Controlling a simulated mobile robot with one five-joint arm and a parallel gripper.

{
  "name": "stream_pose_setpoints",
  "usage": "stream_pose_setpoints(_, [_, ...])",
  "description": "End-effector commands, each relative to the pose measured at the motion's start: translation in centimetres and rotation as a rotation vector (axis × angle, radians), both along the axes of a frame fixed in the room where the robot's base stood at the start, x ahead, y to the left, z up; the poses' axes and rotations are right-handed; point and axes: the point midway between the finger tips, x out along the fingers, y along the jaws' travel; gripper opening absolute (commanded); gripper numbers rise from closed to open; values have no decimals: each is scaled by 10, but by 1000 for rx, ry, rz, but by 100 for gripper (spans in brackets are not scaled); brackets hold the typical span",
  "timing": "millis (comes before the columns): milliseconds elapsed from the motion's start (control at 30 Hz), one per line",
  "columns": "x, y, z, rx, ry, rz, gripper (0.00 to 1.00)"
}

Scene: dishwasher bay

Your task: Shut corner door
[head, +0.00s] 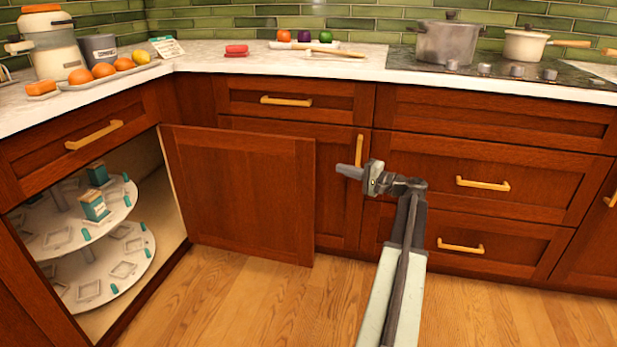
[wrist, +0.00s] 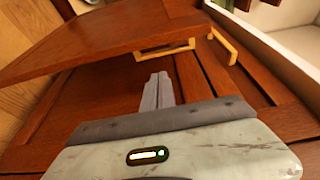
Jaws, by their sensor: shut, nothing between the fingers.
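The corner door (head: 240,195) is a red-brown panel standing wide open, hinged at the left beside the corner cabinet opening. My gripper (head: 347,171) is shut and empty, to the right of the door's free edge and pointing left toward it. A gap shows between them in the head view. In the wrist view, my closed fingers (wrist: 157,92) point toward the space beneath a slanted wooden panel (wrist: 100,38), which looks like the open door. The door's handle is hidden in the head view.
Inside the corner cabinet, round shelves (head: 75,228) hold small boxes (head: 94,206). Brass-handled drawers (head: 480,185) and a closed cabinet door (head: 335,215) stand behind my gripper. The wooden floor (head: 220,300) before the open door is clear.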

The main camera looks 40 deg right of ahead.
Motion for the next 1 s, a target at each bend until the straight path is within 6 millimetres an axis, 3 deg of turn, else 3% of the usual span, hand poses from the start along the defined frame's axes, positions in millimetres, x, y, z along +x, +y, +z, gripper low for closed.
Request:
stream_pose_setpoints(267, [4, -1, 5, 6, -14, -3, 0])
stream_pose_setpoints(700, [81, 17, 4, 6, -12, 0, 0])
stream_pose_setpoints(1000, [98, 22, 4, 6, -12, -2, 0])
